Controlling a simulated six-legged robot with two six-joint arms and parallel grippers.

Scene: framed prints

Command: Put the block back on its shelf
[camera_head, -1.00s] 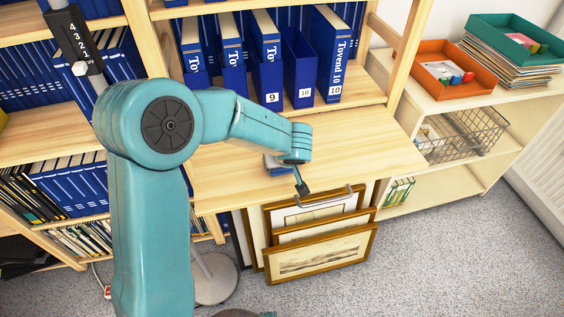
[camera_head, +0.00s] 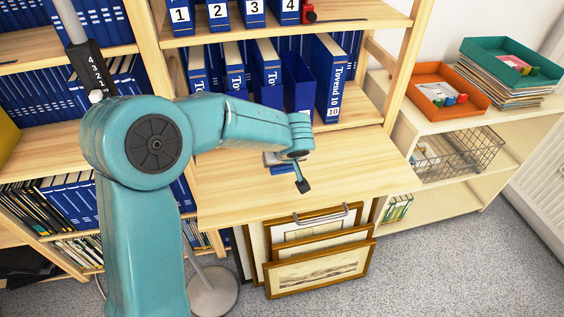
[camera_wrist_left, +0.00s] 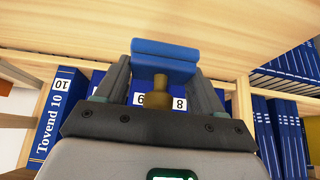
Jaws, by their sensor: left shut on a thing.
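The block (camera_wrist_left: 165,57) is blue and sits between the fingers of my left gripper (camera_wrist_left: 162,78) in the wrist view. The gripper is shut on it. A wooden shelf (camera_head: 365,111) with blue binders is just behind; a higher shelf (camera_head: 345,28) holds binders numbered 1 to 4. My right gripper is not in view.
A small red object (camera_head: 309,13) stands beside binder 4 on the higher shelf. Framed pictures (camera_head: 320,268) lean below the desk board. An orange tray (camera_head: 447,92), a teal tray (camera_head: 508,60) and a wire basket (camera_head: 460,150) are on the right-hand unit. The desk board is mostly clear.

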